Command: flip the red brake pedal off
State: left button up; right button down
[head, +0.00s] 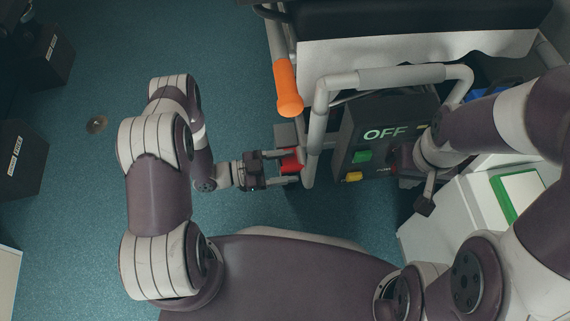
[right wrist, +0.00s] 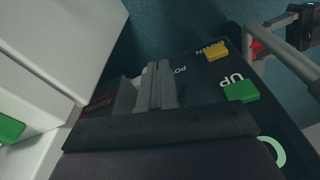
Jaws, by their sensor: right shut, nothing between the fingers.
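The red brake pedal (head: 291,163) sits low beside the grey frame of the stretcher-like cart in the head view. A bit of its red also shows at the upper right of the right wrist view (right wrist: 256,47). My left gripper (head: 283,167) is open, with its fingers pointing right and their tips at the pedal, one on each side of it in the picture. Whether they touch it I cannot tell. My right gripper (right wrist: 160,85) is shut and empty over the black control panel (right wrist: 197,70); in the head view my own arm hides its fingers.
The panel (head: 347,135) reads OFF and carries a green UP button (head: 362,157) and a yellow button (head: 354,176). Grey tube rails (head: 318,120) and an orange handle (head: 288,90) stand close to my left gripper. Blue floor at left is mostly free.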

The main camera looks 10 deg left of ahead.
pick_arm(q)
jog(key=shift+a+r, duration=0.1)
jog(key=p+v, duration=0.4)
jog(key=v, duration=0.8)
jog(key=shift+a, duration=0.25)
jog(key=shift+s, duration=0.1)
